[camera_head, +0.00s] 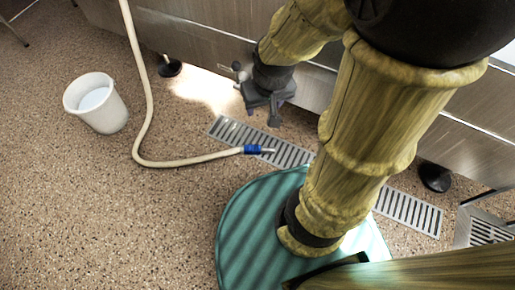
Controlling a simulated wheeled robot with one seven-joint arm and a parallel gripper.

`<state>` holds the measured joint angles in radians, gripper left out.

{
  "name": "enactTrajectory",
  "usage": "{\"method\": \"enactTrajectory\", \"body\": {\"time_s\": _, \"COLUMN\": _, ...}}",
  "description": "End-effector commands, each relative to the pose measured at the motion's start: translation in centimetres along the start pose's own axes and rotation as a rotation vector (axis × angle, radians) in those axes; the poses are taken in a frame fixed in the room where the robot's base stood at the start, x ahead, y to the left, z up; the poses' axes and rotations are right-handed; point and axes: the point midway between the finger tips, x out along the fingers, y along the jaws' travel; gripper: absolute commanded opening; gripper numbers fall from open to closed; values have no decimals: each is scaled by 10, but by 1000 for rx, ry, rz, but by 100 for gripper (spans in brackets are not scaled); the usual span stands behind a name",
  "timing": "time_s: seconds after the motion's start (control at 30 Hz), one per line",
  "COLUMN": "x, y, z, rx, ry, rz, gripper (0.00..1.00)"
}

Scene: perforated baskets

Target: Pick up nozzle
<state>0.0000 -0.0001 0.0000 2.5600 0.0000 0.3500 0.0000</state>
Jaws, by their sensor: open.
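The nozzle (258,150) has a blue collar and a thin metal tip pointing right. It sits on the end of a cream hose (150,128) and lies at floor level by the edge of a drain grate. My gripper (262,108) is in the upper middle of the head view, above and apart from the nozzle in the picture. It is open and I see nothing between its fingers. Its height over the floor is hard to tell.
A white bucket (112,115) stands on the speckled floor at the left. A metal drain grate (225,128) runs diagonally across the floor. Steel cabinets (200,45) with black feet line the back. The floor at lower left is clear.

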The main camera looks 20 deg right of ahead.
Motion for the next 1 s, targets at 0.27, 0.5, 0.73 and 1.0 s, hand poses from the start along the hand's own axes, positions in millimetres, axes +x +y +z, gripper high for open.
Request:
{"method": "enactTrajectory", "body": {"time_s": 0.27, "x": -35, "y": 0, "z": -8, "rx": 0, "ry": 0, "rz": 0, "gripper": 53}}
{"method": "enactTrajectory", "body": {"time_s": 0.5, "x": -98, "y": 0, "z": -23, "rx": 0, "ry": 0, "rz": 0, "gripper": 53}}
{"method": "enactTrajectory", "body": {"time_s": 0.73, "x": -156, "y": 0, "z": -37, "rx": 0, "ry": 0, "rz": 0, "gripper": 53}}
{"method": "enactTrajectory", "body": {"time_s": 1.0, "x": -224, "y": 0, "z": -53, "rx": 0, "ry": 0, "rz": 0, "gripper": 53}}
